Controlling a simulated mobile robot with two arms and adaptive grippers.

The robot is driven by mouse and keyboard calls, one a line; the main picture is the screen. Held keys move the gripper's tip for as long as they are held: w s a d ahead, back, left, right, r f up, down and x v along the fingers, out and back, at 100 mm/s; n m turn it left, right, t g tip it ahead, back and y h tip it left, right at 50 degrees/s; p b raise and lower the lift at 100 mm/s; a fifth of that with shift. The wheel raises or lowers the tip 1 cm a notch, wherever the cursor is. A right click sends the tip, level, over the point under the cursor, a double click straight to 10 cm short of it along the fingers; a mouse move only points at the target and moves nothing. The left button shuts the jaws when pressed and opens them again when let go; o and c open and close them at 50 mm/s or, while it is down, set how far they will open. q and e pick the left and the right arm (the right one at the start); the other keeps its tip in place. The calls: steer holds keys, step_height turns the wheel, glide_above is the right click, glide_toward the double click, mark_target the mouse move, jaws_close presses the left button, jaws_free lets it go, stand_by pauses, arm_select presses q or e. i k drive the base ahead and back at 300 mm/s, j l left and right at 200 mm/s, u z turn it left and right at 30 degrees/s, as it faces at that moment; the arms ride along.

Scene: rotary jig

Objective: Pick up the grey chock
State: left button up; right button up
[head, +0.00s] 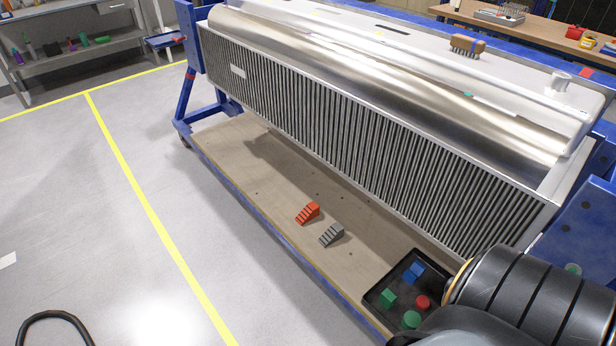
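The grey chock (332,235) is a small stepped wedge. It lies on the brown lower board (262,208) of the blue jig frame, below the ribbed metal part. Nothing touches it. An orange-red chock (308,213) of like shape lies just behind and to the left of it, with a small gap between. A dark arm link of mine fills the lower right corner, right of the black tray. Neither of my grippers shows in the head view.
The black tray (371,298) right of the grey chock holds green, blue and red pieces. The large ribbed metal part (330,130) overhangs the board's far side. A brush (467,45) lies on top of it. The floor left of the board is clear. A black loop (52,315) shows lower left.

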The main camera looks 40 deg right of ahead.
mark_target(336, 232)
steer(key=i+z, duration=0.4)
steer(key=i+j+z, duration=0.25)
steer(key=z, duration=0.15)
steer(key=i+j+z, duration=0.85)
steer(key=k+l, duration=0.1)
